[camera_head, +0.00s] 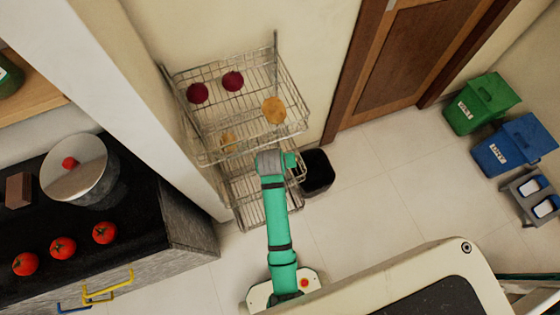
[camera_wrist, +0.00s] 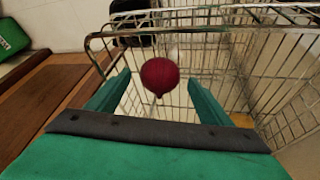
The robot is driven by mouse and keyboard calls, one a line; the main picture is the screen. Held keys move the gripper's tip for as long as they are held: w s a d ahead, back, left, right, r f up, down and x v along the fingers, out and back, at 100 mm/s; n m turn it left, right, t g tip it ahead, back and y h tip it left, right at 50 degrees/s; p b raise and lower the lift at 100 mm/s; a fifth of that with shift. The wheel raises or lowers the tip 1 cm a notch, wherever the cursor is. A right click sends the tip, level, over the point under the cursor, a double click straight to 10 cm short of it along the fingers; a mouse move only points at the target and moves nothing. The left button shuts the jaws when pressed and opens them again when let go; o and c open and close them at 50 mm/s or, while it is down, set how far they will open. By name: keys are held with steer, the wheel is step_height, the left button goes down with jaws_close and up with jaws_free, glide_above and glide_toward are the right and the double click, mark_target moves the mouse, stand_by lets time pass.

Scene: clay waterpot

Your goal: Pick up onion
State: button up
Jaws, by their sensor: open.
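Two dark red, round onions lie in the top basket of a wire rack, one at the left (camera_head: 197,93) and one at the middle (camera_head: 232,81). In the wrist view one dark red onion (camera_wrist: 160,76) shows between and beyond my fingers, with wire mesh around it. I cannot tell which of the rack's red onions this is. My gripper (camera_wrist: 158,88) is open, with a green finger on each side of the onion and no clear contact. In the head view my arm's end (camera_head: 275,162) is at the rack's front; the fingers are not clear there.
The wire rack (camera_head: 206,140) has rims and mesh close around my gripper. Tan, round produce (camera_head: 274,110) lies at the top basket's right. A black bin (camera_head: 317,172) stands beside the rack. A dark counter (camera_head: 130,200) with several tomatoes is at left.

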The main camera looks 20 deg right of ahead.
steer(key=shift+x, duration=0.8)
steer(key=shift+c, duration=0.2)
steer(key=c, duration=1.1)
steer(key=shift+r, duration=0.1)
